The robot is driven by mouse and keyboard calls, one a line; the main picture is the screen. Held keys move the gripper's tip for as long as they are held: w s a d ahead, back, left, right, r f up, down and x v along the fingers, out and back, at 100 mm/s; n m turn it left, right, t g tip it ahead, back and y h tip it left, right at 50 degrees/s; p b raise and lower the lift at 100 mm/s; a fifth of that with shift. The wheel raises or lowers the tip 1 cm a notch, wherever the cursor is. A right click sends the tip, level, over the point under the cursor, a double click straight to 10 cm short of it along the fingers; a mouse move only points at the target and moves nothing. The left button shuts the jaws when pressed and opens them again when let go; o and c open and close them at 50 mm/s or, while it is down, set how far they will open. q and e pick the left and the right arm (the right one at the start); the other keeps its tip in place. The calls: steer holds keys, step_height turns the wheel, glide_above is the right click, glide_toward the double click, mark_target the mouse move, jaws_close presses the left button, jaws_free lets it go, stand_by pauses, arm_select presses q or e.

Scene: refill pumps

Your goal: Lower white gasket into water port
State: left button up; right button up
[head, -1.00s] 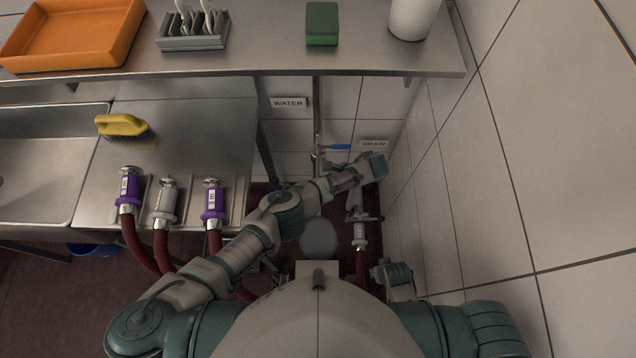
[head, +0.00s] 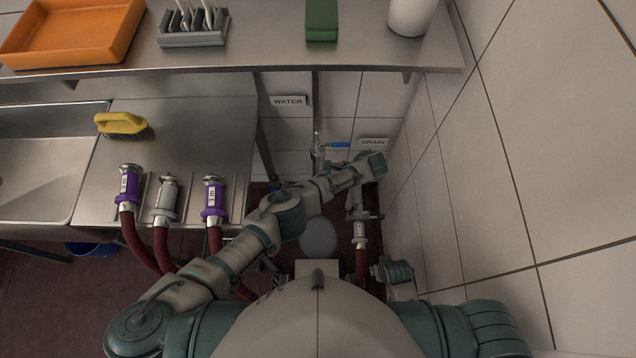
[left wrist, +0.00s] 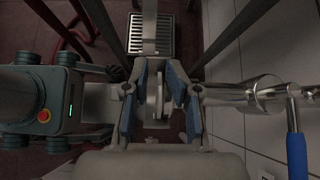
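In the left wrist view my left gripper (left wrist: 158,85) has its blue-padded fingers on both sides of a pale disc, the white gasket (left wrist: 158,97), seen nearly edge-on. It appears pinched between them. A metal pipe fitting (left wrist: 245,96) with a blue lever (left wrist: 296,150) lies to the right of the gripper. In the head view the blue lever (head: 340,145) is below the WATER sign (head: 287,101), and my left wrist (head: 372,166) is right of and below it. The fingertips and water port opening are hidden there.
A hose connector (head: 360,232) on a red hose stands below my left wrist. The DRAIN sign (head: 373,143) is on the back wall, and the tiled wall (head: 520,200) closes the right side.

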arm_select(q)
step_height(320, 180, down, 2)
steer(key=shift+s+a+f, duration=0.1)
steer(key=shift+a, duration=0.05)
arm_select(e)
steer(key=shift+w+a+f, duration=0.2)
steer(key=shift+w+a, duration=0.05)
steer(key=shift+a, duration=0.05)
arm_select(q)
steer(key=shift+d, duration=0.55)
arm_select(e)
steer(key=shift+d, duration=0.45)
arm_select(q)
steer(key=shift+a+r, duration=0.25)
steer(key=shift+a, duration=0.05)
arm_select(e)
steer(key=shift+a+r, duration=0.1)
steer(key=shift+a, duration=0.15)
